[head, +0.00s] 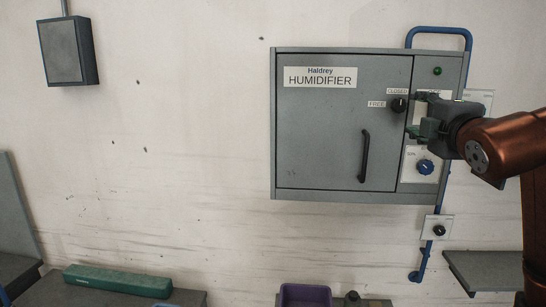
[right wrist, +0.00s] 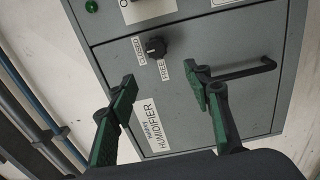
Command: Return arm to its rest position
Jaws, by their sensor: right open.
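My right gripper (head: 414,115) is open in front of the right part of the grey humidifier cabinet (head: 320,125). Its green-padded fingers (right wrist: 160,75) are spread with nothing between them in the right wrist view. The black latch knob (head: 399,105), by the CLOSED and FREE labels, is just left of the fingertips in the head view. In the right wrist view the knob (right wrist: 155,47) appears beyond the fingers, apart from them. The cabinet door with its black handle (head: 365,155) looks shut. My left gripper is not in view.
Below are a green long box (head: 117,281), a purple bin (head: 305,295) and a grey shelf (head: 485,269).

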